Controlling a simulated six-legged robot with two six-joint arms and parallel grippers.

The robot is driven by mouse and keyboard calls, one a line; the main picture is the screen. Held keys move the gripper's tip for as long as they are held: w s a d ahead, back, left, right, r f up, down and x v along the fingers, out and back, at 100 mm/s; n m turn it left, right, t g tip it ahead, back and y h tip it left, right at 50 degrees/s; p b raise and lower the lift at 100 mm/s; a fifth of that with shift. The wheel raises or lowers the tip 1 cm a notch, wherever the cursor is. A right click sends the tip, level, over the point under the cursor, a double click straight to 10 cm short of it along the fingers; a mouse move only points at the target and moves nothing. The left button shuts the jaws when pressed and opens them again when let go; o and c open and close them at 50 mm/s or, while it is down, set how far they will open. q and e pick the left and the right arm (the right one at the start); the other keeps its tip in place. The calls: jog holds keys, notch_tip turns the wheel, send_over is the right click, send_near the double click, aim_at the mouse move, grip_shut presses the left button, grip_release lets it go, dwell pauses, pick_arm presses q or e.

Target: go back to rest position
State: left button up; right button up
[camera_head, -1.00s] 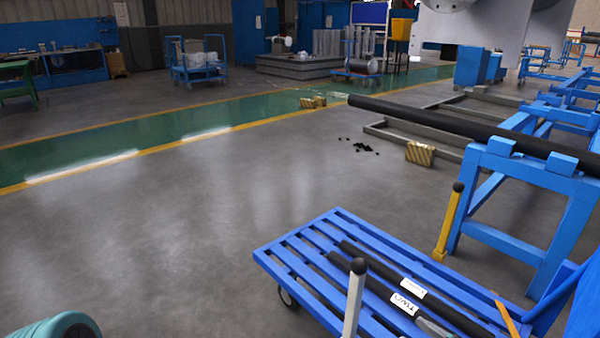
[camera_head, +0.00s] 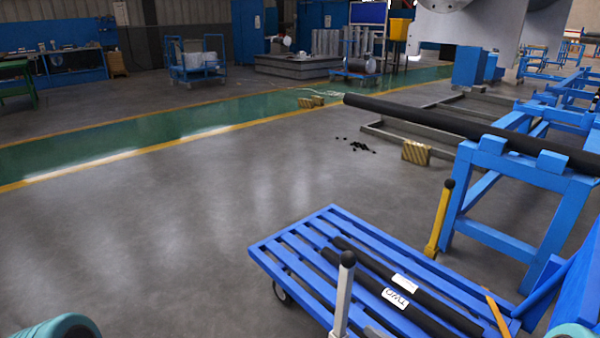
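Neither of my grippers is in view. A rounded teal part of my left arm shows at the bottom left corner, and a similar teal part of my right arm shows at the bottom right edge. Both are cut off by the frame, so what lies beyond them is hidden. Neither visible arm part touches anything that I can see.
A blue slatted trolley (camera_head: 290,257) carries two black bars (camera_head: 420,283) with white labels. Grey (camera_head: 342,300) and yellow (camera_head: 440,218) posts stand by it. A blue stand (camera_head: 515,180) holds a long black pipe (camera_head: 450,122). The floor (camera_head: 150,240) at left is clear.

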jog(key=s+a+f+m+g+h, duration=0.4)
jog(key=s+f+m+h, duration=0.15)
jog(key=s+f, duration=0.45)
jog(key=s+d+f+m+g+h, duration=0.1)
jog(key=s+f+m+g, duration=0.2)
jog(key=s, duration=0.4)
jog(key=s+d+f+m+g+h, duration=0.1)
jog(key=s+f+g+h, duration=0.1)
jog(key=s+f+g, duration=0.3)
pick_arm(q)
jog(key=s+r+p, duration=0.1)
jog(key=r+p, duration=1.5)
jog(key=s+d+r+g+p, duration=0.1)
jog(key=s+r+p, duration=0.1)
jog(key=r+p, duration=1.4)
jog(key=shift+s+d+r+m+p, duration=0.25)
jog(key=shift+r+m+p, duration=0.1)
jog(key=shift+p, duration=0.25)
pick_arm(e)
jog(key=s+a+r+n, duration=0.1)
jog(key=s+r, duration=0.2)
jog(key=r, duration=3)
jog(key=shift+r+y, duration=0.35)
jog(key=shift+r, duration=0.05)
